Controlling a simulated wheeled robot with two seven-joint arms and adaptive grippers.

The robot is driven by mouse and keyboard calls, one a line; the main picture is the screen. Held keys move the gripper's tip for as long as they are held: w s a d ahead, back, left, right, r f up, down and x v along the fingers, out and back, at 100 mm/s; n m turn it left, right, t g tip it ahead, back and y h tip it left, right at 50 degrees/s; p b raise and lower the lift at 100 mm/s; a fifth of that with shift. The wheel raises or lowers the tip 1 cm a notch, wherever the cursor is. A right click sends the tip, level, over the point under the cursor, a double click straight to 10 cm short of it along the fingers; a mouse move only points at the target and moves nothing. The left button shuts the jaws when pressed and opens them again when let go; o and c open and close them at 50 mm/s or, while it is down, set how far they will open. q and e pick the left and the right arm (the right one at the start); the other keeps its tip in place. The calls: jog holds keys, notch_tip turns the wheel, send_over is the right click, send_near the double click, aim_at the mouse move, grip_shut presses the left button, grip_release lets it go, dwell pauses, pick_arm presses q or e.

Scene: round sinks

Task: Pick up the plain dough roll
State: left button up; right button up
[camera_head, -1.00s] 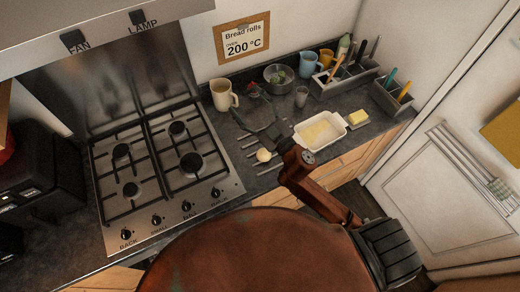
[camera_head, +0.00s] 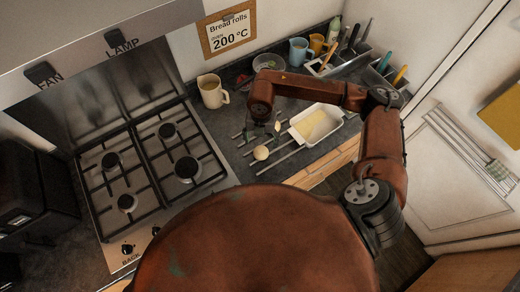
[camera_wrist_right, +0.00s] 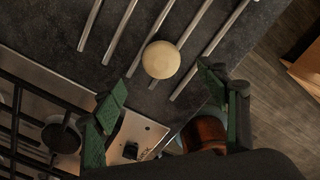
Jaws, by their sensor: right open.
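The plain dough roll (camera_head: 261,153) is a small, round, pale ball on the metal bars (camera_head: 284,154) set on the dark counter, between the stove and the white dish. It also shows in the right wrist view (camera_wrist_right: 161,60), resting over the bars. My right gripper (camera_head: 263,130) points down just behind the roll in the head view, partly hidden by its own wrist. In the right wrist view its two green fingers (camera_wrist_right: 160,90) are spread wide and empty, with the roll beyond the gap between them. My left gripper is not in view.
A white baking dish (camera_head: 298,138) stands right of the bars. A beige mug (camera_head: 213,92) stands at the back by the stove (camera_head: 200,158). A bowl (camera_head: 268,63), blue mug (camera_head: 299,50) and utensil holder (camera_head: 336,66) stand farther back. The wooden cabinet front drops off nearby.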

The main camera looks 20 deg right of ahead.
aim_at(261, 151)
jog(key=shift+f, duration=0.9)
jog(key=f+p, duration=0.2)
jog(key=f, duration=0.2)
jog(key=shift+s+f, duration=0.2)
jog(key=shift+f, duration=0.55)
jog(key=shift+c, duration=0.5)
jog(key=c, duration=1.2)
